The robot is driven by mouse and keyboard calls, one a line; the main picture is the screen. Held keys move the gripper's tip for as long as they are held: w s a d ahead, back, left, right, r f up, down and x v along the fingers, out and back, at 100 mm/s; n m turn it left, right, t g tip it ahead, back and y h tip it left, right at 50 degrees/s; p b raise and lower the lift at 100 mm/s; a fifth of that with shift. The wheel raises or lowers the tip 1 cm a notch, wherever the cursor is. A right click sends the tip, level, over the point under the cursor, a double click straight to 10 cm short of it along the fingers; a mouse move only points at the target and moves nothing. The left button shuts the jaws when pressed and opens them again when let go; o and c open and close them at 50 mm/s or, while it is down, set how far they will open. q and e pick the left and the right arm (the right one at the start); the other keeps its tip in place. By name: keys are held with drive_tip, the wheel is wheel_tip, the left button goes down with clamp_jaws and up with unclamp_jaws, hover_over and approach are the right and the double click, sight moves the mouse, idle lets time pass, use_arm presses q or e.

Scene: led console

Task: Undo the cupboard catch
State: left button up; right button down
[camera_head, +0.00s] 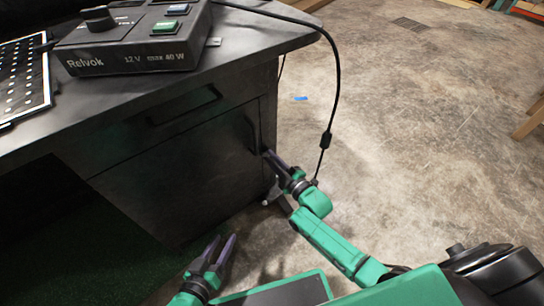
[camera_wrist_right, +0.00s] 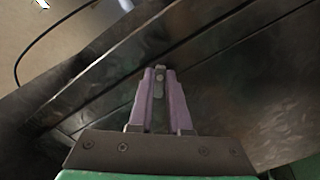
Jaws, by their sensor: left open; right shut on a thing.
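The cupboard door (camera_head: 170,185) is a dark panel under the desk top and looks closed. My right gripper (camera_head: 268,155) is at the door's right edge, by the desk's corner. In the right wrist view, my right gripper (camera_wrist_right: 160,72) has its purple fingers shut on the catch (camera_wrist_right: 160,78), a small grey metal piece with round marks. The fingers hide part of it. My left gripper (camera_head: 223,248) is open and empty, low in front of the desk and apart from the door.
A control box (camera_head: 135,40) with a knob and coloured switches stands on the desk top (camera_head: 240,40). A panel of pale dots (camera_head: 22,80) lies at left. A black cable (camera_head: 336,80) hangs beside my right gripper. The concrete floor (camera_head: 420,130) at right is mostly clear.

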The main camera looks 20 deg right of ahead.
drive_tip(key=m, duration=0.2)
drive_tip(key=shift+m+p, duration=0.35)
drive_tip(key=shift+m, duration=0.05)
drive_tip(key=m, duration=0.2)
drive_tip(key=shift+m+p, duration=0.3)
drive_tip(key=m, duration=0.3)
drive_tip(key=shift+f+m, duration=0.1)
drive_tip(key=shift+m, duration=0.2)
drive_tip(key=shift+s+m+p, duration=0.1)
drive_tip(key=shift+m+p, duration=0.2)
drive_tip(key=shift+m, duration=0.3)
drive_tip(key=c, duration=0.9)
unclamp_jaws()
drive_tip(key=shift+o, duration=0.2)
